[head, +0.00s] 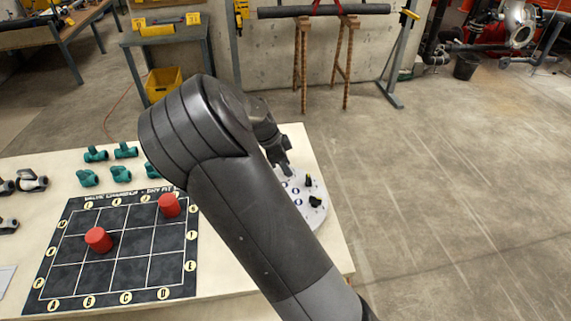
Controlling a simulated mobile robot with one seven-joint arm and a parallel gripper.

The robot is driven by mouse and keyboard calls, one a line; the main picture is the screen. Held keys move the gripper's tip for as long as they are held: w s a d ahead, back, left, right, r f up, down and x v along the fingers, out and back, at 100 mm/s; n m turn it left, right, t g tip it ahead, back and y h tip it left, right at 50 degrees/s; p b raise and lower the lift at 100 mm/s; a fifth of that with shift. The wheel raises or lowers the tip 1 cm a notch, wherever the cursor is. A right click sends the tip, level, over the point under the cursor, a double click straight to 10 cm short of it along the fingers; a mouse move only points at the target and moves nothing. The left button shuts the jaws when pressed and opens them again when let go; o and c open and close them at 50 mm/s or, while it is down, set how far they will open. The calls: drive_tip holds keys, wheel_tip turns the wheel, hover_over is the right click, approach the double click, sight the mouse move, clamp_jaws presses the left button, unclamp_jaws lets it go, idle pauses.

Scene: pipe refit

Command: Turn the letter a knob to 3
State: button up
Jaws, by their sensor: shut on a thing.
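A pale rounded panel (322,212) with blue markings lies at the right end of the white table. A black knob (315,202) stands near its right edge, and a dark knob with a yellow part (308,181) stands behind it. My gripper (286,171) points down at the panel's far left part, shut on what seems to be another knob. That knob is hidden by my fingers. The knob letters and numbers are too small to read, so I cannot tell which is a. My arm covers the panel's left side.
A black grid board (120,245) with two red cylinders, one left (98,240) and one at the back right (169,205), lies left of my arm. Several green pipe fittings (121,173) sit behind it. Grey-black fittings (32,180) stand far left. Open floor lies to the right.

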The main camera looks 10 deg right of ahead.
drive_tip(key=o, duration=1)
drive_tip(key=shift+c, duration=0.2)
drive_tip(key=v, duration=1)
drive_tip(key=shift+r, duration=0.35)
